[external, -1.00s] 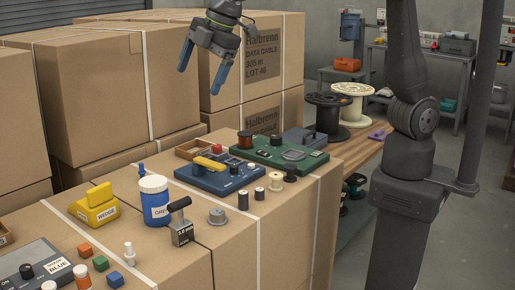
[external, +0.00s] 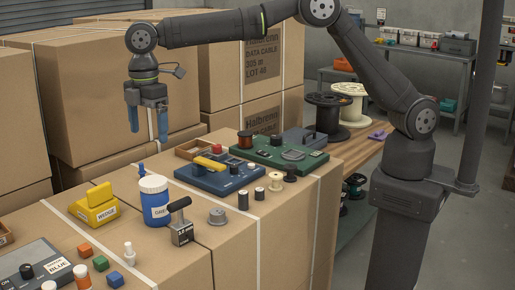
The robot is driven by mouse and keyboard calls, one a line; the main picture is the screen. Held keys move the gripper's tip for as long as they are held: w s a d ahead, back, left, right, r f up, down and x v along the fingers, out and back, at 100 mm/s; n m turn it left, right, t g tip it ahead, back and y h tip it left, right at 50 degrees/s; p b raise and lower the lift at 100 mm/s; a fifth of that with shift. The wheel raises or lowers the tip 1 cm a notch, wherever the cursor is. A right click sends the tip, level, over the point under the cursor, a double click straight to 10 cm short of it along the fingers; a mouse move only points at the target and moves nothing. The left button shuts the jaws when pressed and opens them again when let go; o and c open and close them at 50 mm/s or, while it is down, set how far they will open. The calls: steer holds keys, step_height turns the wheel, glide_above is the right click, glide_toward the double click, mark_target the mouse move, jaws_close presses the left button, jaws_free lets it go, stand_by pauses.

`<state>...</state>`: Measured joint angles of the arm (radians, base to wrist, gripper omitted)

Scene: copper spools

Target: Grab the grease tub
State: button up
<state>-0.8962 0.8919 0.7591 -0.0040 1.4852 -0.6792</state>
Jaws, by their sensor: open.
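The grease tub (external: 156,205) is a blue cylinder with a white lid and a white label whose text is partly hidden. It stands upright on the cardboard box top, left of centre. My gripper (external: 148,137) is above and slightly behind or over the tub, pointing down, with its two blue fingers apart. It is empty, and a gap shows between the fingertips and the lid.
A lever block (external: 181,232) stands close at the tub's right, partly in front of it. A yellow wedge (external: 95,208) lies to the left. A blue device (external: 217,176) sits behind right. Coloured cubes (external: 101,263) and a white peg (external: 128,252) are in front.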

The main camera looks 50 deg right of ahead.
mark_target(153, 182)
steer(key=f, duration=1.7)
steer(key=shift+w+f, duration=0.2)
steer(key=shift+f, duration=0.15)
steer(key=c, duration=1.4)
